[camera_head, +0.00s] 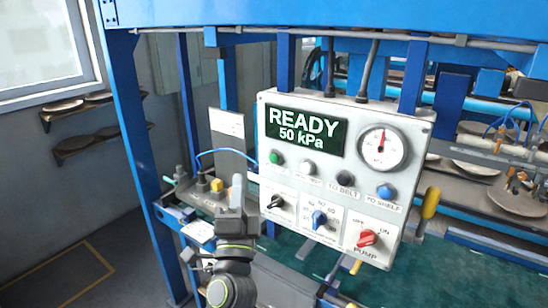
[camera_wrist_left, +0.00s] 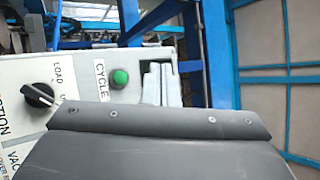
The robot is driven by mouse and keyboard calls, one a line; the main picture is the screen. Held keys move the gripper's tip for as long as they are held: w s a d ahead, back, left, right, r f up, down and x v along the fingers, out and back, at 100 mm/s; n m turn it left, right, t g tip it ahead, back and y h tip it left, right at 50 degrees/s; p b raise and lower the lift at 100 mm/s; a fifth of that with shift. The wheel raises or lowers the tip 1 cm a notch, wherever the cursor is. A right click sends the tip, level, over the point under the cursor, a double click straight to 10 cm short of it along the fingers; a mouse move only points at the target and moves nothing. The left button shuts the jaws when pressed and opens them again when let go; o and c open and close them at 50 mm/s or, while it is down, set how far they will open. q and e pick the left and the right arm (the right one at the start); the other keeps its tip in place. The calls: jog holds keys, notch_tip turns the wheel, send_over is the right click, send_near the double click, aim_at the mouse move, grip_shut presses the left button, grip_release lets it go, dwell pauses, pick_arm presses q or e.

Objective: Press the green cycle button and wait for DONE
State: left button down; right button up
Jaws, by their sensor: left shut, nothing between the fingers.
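The control panel (camera_head: 345,190) is a pale box with a dark display (camera_head: 305,130) that reads READY and 50 kPa. The green cycle button (camera_head: 275,157) is at the panel's upper left, below the display. In the left wrist view the green button (camera_wrist_left: 120,78) shows beside the word CYCLE. My left gripper (camera_head: 238,182) is shut and empty, to the left of and a little below the button in the head view. Its fingers (camera_wrist_left: 161,80) show just right of the button in the wrist view. I cannot tell the exact gap. My right gripper is not in view.
The panel also has a pressure gauge (camera_head: 383,149), a blue button (camera_head: 386,191), a black knob (camera_head: 276,202), a blue knob (camera_head: 319,219) and a red pump knob (camera_head: 367,238). A blue frame post (camera_head: 135,130) stands at left. Plates (camera_head: 510,198) lie at right.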

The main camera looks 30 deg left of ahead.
pick_arm(q)
jog(key=b, duration=0.2)
send_near(275, 158)
jog(key=w+a+r, duration=0.3)
jog(key=a+r, duration=0.1)
jog(key=shift+r, duration=0.15)
jog(key=shift+w, duration=0.1)
dwell(1.9)
jog(key=shift+w, duration=0.3)
